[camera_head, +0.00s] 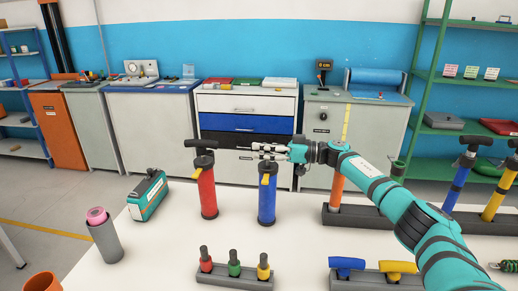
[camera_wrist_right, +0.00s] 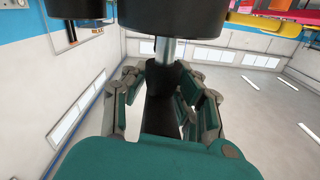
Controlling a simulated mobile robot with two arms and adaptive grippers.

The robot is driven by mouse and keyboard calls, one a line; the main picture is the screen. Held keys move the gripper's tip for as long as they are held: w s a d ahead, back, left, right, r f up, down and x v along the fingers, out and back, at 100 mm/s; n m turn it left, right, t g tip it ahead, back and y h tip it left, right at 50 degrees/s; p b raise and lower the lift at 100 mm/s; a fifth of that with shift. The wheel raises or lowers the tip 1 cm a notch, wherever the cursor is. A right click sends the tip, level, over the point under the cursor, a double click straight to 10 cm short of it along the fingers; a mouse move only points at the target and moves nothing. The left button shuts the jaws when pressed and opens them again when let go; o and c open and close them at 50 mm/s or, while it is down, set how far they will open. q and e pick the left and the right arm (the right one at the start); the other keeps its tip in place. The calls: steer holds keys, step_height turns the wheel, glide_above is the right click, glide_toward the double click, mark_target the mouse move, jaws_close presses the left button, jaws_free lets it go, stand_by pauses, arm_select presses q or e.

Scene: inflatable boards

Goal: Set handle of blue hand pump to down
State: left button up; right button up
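The blue hand pump (camera_head: 267,203) stands upright on the white table (camera_head: 165,265). Its black T-handle (camera_wrist_right: 160,105) is above the cap, and a short length of silver rod (camera_wrist_right: 168,50) shows between cap and handle, so the handle is partly raised. My right gripper (camera_head: 263,151) reaches in from the right at the pump's top. In the right wrist view its fingers (camera_wrist_right: 163,95) lie on both sides of the handle. Whether they press on it is not clear. In the head view the fingers hide most of the handle. My left gripper is not in view.
A red hand pump (camera_head: 208,193) with its handle raised stands close to the left. A teal case (camera_head: 147,196) and a grey cylinder (camera_head: 105,240) are farther left. Small pumps on a dark base (camera_head: 234,276) stand in front. More pumps stand in a rack (camera_head: 360,217) behind my right arm.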

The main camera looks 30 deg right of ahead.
steer(key=shift+o, duration=1.2)
steer(key=shift+f, duration=0.15)
steer(key=shift+o, duration=0.8)
steer(key=shift+w, duration=0.1)
step_height(320, 180, up, 10)
steer(key=shift+r, duration=0.1)
steer(key=shift+a, duration=0.1)
